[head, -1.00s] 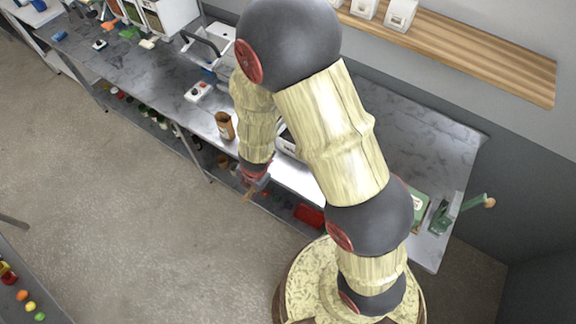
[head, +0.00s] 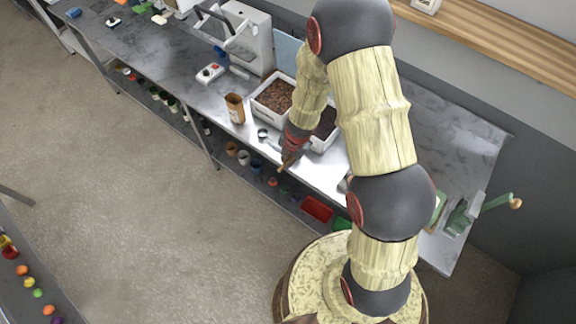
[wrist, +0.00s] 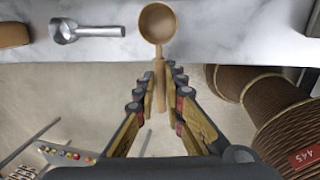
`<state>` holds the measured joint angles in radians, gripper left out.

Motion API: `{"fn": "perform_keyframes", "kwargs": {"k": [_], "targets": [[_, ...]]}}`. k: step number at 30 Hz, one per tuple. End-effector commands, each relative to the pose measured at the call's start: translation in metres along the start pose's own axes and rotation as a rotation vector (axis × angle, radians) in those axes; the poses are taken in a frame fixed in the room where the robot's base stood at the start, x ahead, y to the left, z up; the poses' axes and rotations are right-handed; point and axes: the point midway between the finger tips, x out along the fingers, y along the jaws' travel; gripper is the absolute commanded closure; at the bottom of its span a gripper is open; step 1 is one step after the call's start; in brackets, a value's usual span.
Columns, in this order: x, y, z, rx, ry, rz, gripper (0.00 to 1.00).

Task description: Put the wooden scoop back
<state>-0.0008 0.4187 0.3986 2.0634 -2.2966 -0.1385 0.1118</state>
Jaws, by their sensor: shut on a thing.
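My gripper (wrist: 158,88) is shut on the handle of the wooden scoop (wrist: 158,24) in the wrist view. The scoop's round bowl points away from my fingers, over the edge of the marble-like counter. In the head view, my gripper (head: 288,158) is at the counter's front edge, in front of the white bins. Only a small brown part of the scoop shows there, and my gripper hides the rest.
A metal scoop (wrist: 88,31) lies on the counter left of the wooden scoop. A white bin of brown beans (head: 256,104) and a partly hidden bin (head: 322,148) stand behind my gripper. A brown cup (head: 235,108) stands left of them. Below is a shelf with red trays (head: 317,208).

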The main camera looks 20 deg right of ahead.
Motion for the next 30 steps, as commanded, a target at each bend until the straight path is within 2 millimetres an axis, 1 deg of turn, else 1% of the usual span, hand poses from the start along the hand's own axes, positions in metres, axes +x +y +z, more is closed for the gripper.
{"fn": "perform_keyframes", "kwargs": {"k": [1, 3, 6, 9, 18, 19, 28, 30], "targets": [[0.010, -0.004, 0.003, 0.002, 0.000, -0.001, 1.00], [0.021, -0.006, 0.001, 0.001, 0.001, -0.002, 1.00], [0.030, -0.007, 0.002, 0.001, 0.000, -0.001, 1.00], [0.034, -0.008, 0.001, 0.002, 0.000, -0.002, 1.00], [0.034, -0.008, 0.001, 0.002, 0.000, -0.002, 1.00], [0.034, -0.008, 0.001, 0.001, 0.000, -0.002, 0.88], [0.033, -0.008, 0.001, 0.002, 0.000, -0.002, 0.71], [0.033, -0.008, 0.001, 0.002, 0.000, -0.002, 0.71]]}}
